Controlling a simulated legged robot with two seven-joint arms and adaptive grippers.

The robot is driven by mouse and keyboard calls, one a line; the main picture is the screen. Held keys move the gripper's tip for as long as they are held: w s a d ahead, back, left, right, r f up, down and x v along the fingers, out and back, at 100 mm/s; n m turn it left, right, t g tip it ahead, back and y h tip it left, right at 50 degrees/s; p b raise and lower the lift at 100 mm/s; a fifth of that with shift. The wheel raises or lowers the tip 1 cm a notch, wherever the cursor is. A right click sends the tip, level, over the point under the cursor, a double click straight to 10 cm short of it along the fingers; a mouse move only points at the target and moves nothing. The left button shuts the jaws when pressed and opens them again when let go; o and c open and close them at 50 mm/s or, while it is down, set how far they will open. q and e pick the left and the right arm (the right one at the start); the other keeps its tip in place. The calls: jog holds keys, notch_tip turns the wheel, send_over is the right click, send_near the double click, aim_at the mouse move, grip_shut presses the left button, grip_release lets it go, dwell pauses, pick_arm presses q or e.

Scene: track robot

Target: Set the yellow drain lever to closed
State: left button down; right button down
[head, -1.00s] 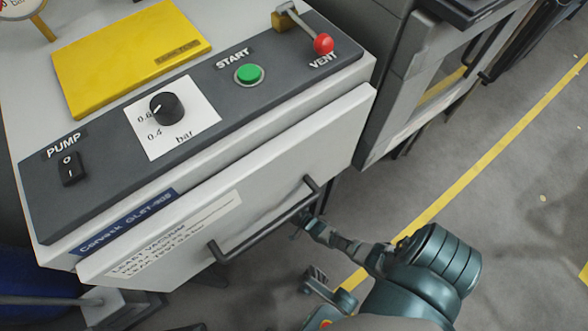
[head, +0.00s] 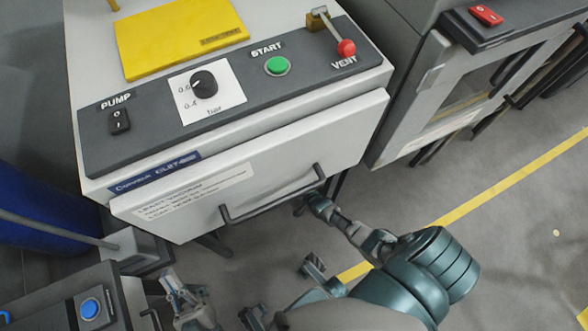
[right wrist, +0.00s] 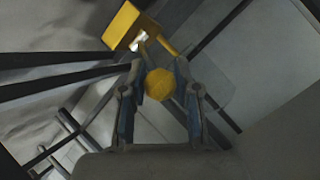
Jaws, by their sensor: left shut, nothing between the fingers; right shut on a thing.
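In the right wrist view, the yellow drain lever's end (right wrist: 160,84) sits between the fingers of my right gripper (right wrist: 160,88), which is shut on it. A yellow block (right wrist: 122,25) and a yellow bar show just beyond it. In the head view my right gripper (head: 312,200) reaches under the front panel, by the right end of its handle; the lever is hidden there. I cannot tell the lever's setting. My left gripper (head: 171,280) is shut and empty at the lower left, away from the lever.
The white machine's front panel (head: 290,145) has a dark bar handle (head: 272,204) close to my right gripper. A red-knobbed vent lever (head: 346,48) is on top. A box with a blue button (head: 90,308) stands lower left. Open grey floor (head: 500,240) lies right.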

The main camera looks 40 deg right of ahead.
jog(key=shift+w+d+r, duration=0.1)
jog(key=shift+w+r, duration=0.4)
jog(key=c, duration=0.8)
grip_release()
jog(key=shift+s+f, duration=0.2)
jog(key=shift+f, duration=0.05)
jog(key=shift+s+r, duration=0.1)
jog(key=shift+s, duration=0.3)
jog(key=v, duration=1.1)
